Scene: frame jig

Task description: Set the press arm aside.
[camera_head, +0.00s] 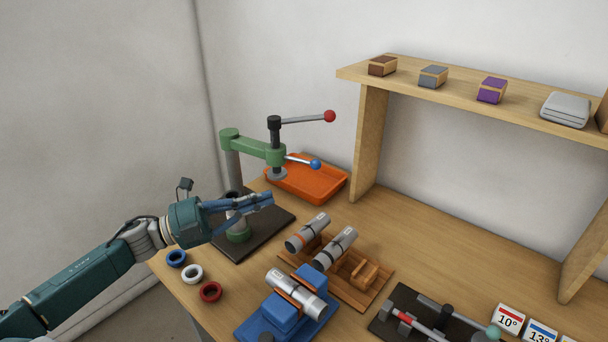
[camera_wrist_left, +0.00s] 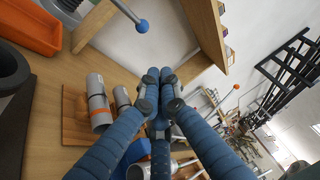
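The press arm (camera_head: 258,148) is a green bar on a grey column. It reaches right over the orange tray. Its black head carries a rod with a red knob (camera_head: 330,116) and a lower rod with a blue knob (camera_head: 315,165). The blue knob also shows at the top of the left wrist view (camera_wrist_left: 142,26). My left gripper (camera_head: 271,199) is in front of the column, below the green bar and apart from the knobs. Its blue fingers are drawn together, with nothing seen between the tips (camera_wrist_left: 158,78). My right gripper is not in view.
The orange tray (camera_head: 322,190) lies behind the dark press base (camera_head: 265,232). Wooden cradles (camera_head: 369,299) with grey cylinders and a blue block (camera_head: 282,317) stand to the right in front. Three rings, the red one (camera_head: 210,291) nearest, lie by the left edge. A shelf (camera_head: 450,101) rises behind.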

